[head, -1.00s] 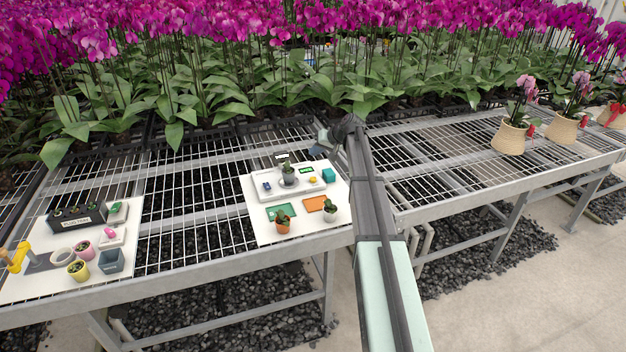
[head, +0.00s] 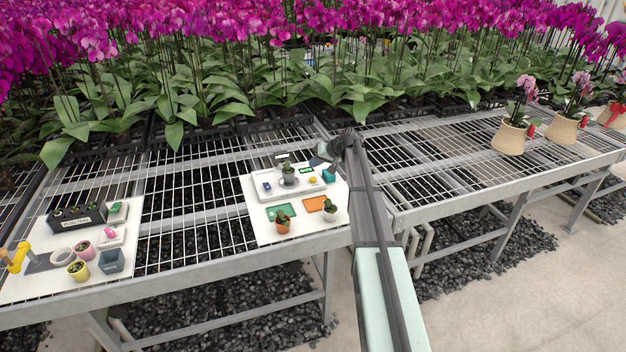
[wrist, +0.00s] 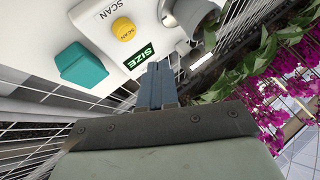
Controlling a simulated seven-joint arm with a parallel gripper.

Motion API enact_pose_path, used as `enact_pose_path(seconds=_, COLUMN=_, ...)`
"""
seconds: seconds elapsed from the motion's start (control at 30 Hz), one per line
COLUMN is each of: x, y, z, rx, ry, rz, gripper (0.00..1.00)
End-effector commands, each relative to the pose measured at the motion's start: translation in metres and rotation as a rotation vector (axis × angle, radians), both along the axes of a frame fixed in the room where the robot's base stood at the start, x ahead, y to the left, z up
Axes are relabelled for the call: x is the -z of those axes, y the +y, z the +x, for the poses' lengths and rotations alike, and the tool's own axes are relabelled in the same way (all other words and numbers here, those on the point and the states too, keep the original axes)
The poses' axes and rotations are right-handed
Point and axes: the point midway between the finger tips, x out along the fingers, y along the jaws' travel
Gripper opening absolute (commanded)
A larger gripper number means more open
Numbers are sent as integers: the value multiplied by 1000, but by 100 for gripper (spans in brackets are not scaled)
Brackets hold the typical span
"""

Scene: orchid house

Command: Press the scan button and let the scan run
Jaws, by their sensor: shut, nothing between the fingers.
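The white scan station (head: 268,195) stands on a white board on the bench. Its yellow scan button (head: 312,180) is at the front right; in the wrist view the button (wrist: 123,31) is labelled SCAN. A green display (wrist: 139,57) reading SIZE lies between the button and my fingers. A grey pot with a plant (head: 289,179) stands on the station's round plate. My gripper (wrist: 158,68) is shut and empty, its fingertips close to the display and apart from the button. In the head view my gripper (head: 320,158) hangs over the station's back right.
Green (head: 281,211) and orange (head: 314,204) mats and two potted plants lie in front. Another board (head: 40,288) with pots and tools is at the left. Dense orchids stand behind.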

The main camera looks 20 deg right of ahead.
Motion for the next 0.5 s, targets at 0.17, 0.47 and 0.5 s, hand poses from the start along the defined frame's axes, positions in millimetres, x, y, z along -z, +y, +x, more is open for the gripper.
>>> enact_pose_path(seconds=0.17, x=19, y=0, z=0, rx=0, ry=1, rz=2, gripper=0)
enact_pose_path(seconds=0.47, x=34, y=0, z=0, rx=1, ry=-1, rz=0, gripper=0)
enact_pose_path(seconds=0.5, x=35, y=0, z=0, rx=1, ry=-1, rz=0, gripper=0)
